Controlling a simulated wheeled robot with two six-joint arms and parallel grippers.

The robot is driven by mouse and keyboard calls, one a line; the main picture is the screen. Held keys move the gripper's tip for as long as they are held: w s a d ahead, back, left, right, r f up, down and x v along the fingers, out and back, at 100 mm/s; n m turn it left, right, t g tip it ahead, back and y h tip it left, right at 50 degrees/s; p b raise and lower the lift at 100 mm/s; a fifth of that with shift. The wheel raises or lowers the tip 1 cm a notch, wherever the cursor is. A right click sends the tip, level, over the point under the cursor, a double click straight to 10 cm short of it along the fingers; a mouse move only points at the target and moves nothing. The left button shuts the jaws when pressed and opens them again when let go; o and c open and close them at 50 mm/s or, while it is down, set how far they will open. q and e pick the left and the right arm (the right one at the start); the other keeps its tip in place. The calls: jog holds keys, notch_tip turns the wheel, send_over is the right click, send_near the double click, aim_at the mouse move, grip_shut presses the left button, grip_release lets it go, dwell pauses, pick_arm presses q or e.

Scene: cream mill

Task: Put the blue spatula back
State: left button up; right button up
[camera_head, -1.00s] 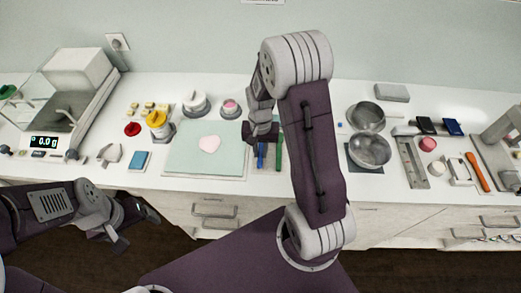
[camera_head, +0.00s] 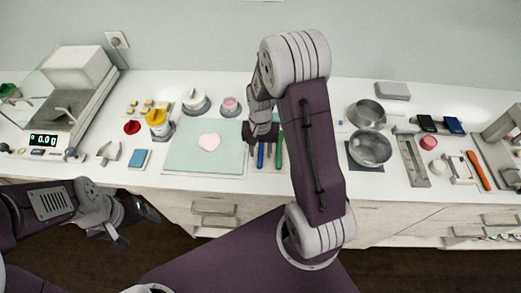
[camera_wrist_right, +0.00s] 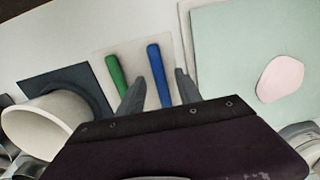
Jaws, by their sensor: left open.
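The blue spatula (camera_wrist_right: 158,75) lies with its blue handle showing on a pale mat (camera_wrist_right: 133,62), beside a green-handled tool (camera_wrist_right: 117,74). In the head view the blue handle (camera_head: 260,155) shows just below my right gripper (camera_head: 262,138). In the right wrist view my right gripper (camera_wrist_right: 156,88) is open, with its fingers on either side of the blue handle and clear of it. The spatula's other end is hidden behind the gripper body. My left gripper (camera_head: 135,225) is open and empty in front of the counter, at the lower left.
A pale green board (camera_head: 185,165) with a pink blob (camera_head: 209,142) lies left of the tools. Two metal bowls (camera_head: 370,148) stand to the right, one on a dark mat. A scale (camera_head: 62,100) is at the far left. An orange-handled tool (camera_head: 478,170) lies far right.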

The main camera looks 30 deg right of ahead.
notch_tip(320, 180, up, 9)
dwell(0.6)
jog(key=shift+w, duration=0.15)
jog(key=s+a+f+n+t, duration=0.1)
jog(key=s+a+n, duration=0.4)
jog(key=s, duration=0.5)
jog(key=shift+a+f+n, duration=0.3)
jog(key=shift+a+n, duration=0.1)
jog(key=shift+n, duration=0.2)
